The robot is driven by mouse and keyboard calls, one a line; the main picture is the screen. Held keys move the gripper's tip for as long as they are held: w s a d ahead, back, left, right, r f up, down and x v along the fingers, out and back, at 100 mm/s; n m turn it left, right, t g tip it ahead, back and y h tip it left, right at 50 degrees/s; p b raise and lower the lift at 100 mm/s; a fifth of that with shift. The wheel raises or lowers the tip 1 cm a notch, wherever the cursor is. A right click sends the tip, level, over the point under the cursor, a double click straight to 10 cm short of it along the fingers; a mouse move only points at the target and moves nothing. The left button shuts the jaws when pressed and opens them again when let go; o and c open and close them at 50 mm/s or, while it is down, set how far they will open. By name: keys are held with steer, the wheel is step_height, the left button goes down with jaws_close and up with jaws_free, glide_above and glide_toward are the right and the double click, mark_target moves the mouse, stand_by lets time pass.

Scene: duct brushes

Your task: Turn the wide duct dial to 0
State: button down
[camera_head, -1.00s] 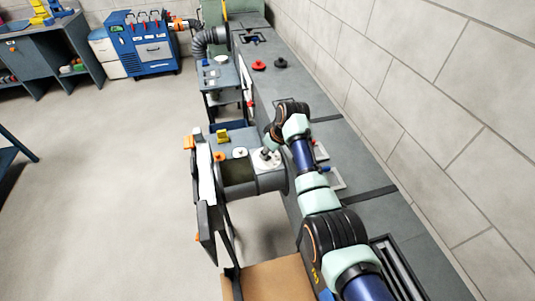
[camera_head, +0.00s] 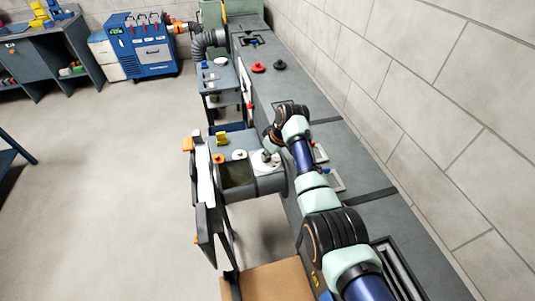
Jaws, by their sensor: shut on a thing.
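A wide grey duct (camera_head: 268,186) stands at the side of the long bench, with a dark rectangular window in its top. A pale dial plate (camera_head: 261,168) sits on the duct's top at the right. My gripper (camera_head: 269,156) points down at this plate and is shut on the dial's knob. The knob is mostly hidden by the gripper, and the dial's marks are too small to read. A small white disc (camera_head: 239,155) and an orange knob (camera_head: 218,158) lie to the left of the dial.
A yellow block (camera_head: 222,139) stands behind the duct. An upright dark frame (camera_head: 205,222) with orange corners stands to its left. The long grey bench (camera_head: 370,222) runs along the wall, carrying a red knob (camera_head: 258,67) and a black knob (camera_head: 280,64).

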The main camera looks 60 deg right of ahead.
steer(key=shift+d+f+n+y+b, duration=0.15)
steer(key=shift+n+y+b, duration=0.25)
steer(key=shift+n+b, duration=0.4)
steer(key=n+b, duration=0.2)
steer(key=shift+f+y+b, duration=0.15)
steer(key=shift+y+b, duration=0.15)
steer(key=shift+b, duration=0.1)
steer(key=shift+n+b, duration=0.5)
steer(key=shift+b, duration=0.55)
steer(key=shift+r+n+y+b, duration=0.3)
steer(key=shift+n+b, duration=0.1)
steer(key=shift+b, duration=0.25)
steer(key=c, duration=1.2)
jaws_free()
